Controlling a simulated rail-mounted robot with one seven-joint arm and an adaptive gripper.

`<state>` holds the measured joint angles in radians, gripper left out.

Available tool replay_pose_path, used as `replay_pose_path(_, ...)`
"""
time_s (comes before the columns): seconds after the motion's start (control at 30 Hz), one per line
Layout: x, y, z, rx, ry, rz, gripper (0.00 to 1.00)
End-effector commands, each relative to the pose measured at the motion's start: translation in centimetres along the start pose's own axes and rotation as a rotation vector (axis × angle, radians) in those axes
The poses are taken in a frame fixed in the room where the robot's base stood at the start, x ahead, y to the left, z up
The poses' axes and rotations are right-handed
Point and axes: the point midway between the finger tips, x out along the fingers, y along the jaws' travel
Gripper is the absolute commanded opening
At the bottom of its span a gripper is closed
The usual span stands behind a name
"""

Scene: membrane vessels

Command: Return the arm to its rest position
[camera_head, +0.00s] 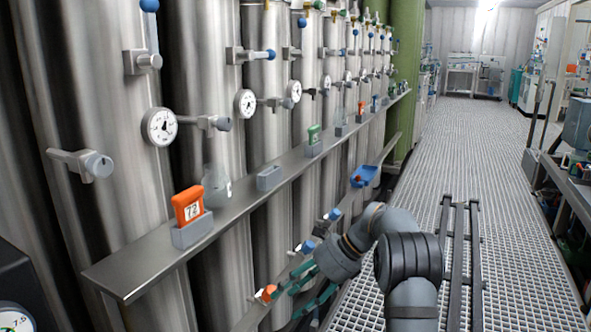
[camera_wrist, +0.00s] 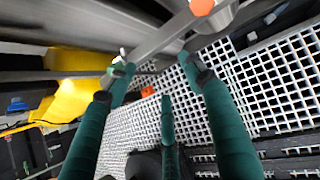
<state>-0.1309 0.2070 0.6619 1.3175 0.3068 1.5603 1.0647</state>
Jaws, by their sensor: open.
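My arm (camera_head: 405,262) reaches from the lower right toward the vessels in the head view. My gripper (camera_head: 289,299), with dark green fingers, is below the steel shelf, beside the lower pipes and valves. In the wrist view my gripper (camera_wrist: 156,66) has its fingers spread wide apart. Nothing is held between them. An orange cap (camera_wrist: 202,6) shows above the fingertips in that view, apart from them. Part of the gripper is hidden by the wrist and the vessel fittings in the head view.
The steel shelf (camera_head: 118,271) runs along the tall vessels, bearing an orange device (camera_head: 187,203), a flask (camera_head: 217,185) and a grey holder (camera_head: 270,178). The grated floor (camera_head: 515,215) at right is clear, with dark rails (camera_head: 458,255).

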Motion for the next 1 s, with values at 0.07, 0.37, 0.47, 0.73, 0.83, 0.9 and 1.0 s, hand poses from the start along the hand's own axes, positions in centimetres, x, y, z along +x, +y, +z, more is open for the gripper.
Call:
replay_pose_path(0.07,-0.9,1.2,-0.3,-0.090,0.039,0.058,0.52)
replay_pose_path(0.37,-3.5,5.3,-2.8,-0.412,0.165,0.271,0.52)
replay_pose_path(0.47,-4.6,6.6,-3.6,-0.520,0.202,0.334,0.52)
replay_pose_path(0.73,-7.5,9.6,-5.8,-0.781,0.279,0.474,0.52)
replay_pose_path(0.83,-8.2,10.2,-6.3,-0.849,0.294,0.508,0.52)
replay_pose_path(0.9,-8.6,10.6,-6.7,-0.881,0.302,0.526,0.52)
replay_pose_path(1.0,-8.8,10.9,-6.9,-0.910,0.308,0.541,0.52)
